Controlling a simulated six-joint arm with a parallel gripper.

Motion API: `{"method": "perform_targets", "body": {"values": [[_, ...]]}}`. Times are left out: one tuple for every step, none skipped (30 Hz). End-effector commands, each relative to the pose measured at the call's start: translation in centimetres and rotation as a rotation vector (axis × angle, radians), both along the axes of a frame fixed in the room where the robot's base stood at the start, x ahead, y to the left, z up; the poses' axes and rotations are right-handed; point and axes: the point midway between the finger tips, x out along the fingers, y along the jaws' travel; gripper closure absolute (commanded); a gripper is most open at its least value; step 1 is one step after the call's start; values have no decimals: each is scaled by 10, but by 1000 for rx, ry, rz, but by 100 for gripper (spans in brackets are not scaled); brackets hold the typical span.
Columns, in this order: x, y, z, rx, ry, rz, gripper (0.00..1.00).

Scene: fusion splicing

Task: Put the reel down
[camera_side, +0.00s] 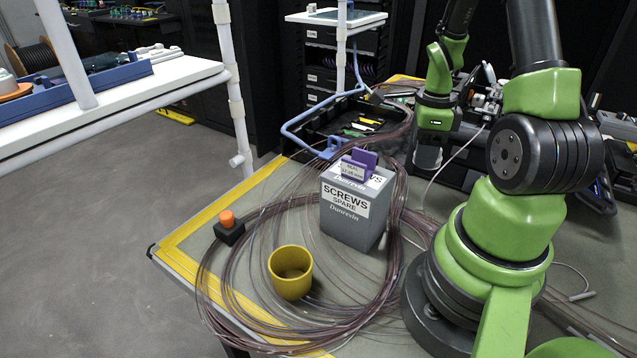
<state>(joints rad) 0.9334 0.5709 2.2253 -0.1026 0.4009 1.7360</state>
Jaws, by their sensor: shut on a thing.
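My gripper (428,154) is small in the view, below the green wrist, in front of the dark equipment at the back right. It is shut on the reel, but its fingers and the reel's outline are too small and dark to make out. I cannot tell how far above the bench it is. Loose loops of purplish clear fibre (262,318) spread over the left and front of the bench.
A grey screws box (350,226) with a purple piece (362,160) on top stands mid-bench. A yellow cup (291,273) and an orange-topped button (228,225) stand to its left. A black tool tray (350,122) lies behind. Yellow tape (215,208) marks the left edge.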

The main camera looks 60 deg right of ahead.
Motion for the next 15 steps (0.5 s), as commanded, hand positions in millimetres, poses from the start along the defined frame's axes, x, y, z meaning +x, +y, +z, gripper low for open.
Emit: {"method": "perform_targets", "body": {"values": [[19, -1, -1, -2, -2, 87, 68], [30, -1, -1, -3, -1, 145, 68], [48, 1, -2, -3, -2, 231, 68], [62, 3, -2, -3, -2, 299, 68], [77, 6, -2, -2, -1, 371, 68], [96, 12, -2, -3, 0, 465, 68], [110, 17, -2, -3, -1, 535, 68], [123, 24, -2, -1, 1, 603, 68], [140, 33, -2, -2, 1, 690, 68], [152, 40, -1, -3, 0, 753, 68], [163, 48, -1, -2, 1, 813, 68], [177, 58, 0, -3, 0, 887, 68], [185, 66, 0, -2, 1, 937, 68], [193, 73, 0, -2, 0, 983, 68], [202, 83, 1, -1, 1, 1038, 68]]}}
